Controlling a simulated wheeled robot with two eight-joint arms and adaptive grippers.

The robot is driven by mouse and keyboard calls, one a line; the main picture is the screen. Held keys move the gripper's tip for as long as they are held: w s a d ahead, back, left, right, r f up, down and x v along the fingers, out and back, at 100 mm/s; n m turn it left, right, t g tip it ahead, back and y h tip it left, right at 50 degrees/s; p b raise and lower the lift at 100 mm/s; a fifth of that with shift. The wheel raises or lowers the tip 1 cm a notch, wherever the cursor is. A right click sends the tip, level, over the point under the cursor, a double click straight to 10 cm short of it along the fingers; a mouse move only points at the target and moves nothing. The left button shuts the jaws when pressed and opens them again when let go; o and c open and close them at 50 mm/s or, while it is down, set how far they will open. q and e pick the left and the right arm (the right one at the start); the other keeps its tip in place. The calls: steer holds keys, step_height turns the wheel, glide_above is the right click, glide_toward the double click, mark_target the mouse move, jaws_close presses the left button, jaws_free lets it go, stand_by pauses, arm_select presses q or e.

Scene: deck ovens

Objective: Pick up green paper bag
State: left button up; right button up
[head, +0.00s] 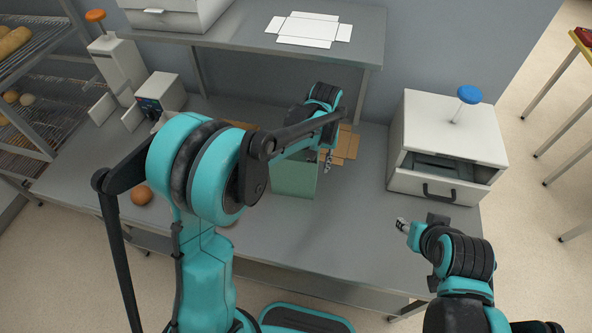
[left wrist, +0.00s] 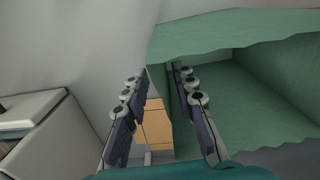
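The green paper bag (head: 293,180) stands upright on the grey counter, partly hidden behind my left arm in the head view. In the left wrist view its open top and inside (left wrist: 270,100) fill the right side. My left gripper (head: 328,160) is at the bag's upper right edge. In the left wrist view its fingers (left wrist: 160,110) are apart, with the bag's near wall edge between them; the right finger overlaps the bag's opening. I cannot tell whether either finger touches the bag. My right gripper (head: 402,225) is over the counter's front right; its fingers are too small to read.
A white box with an open drawer (head: 440,190) and blue knob stands at the right. A shelf (head: 240,35) hangs above the counter's back. A round bread roll (head: 142,195) lies at left, near a bread rack (head: 40,150).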

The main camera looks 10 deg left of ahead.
arm_select(q)
steer(key=shift+f, duration=0.15)
jaws_close()
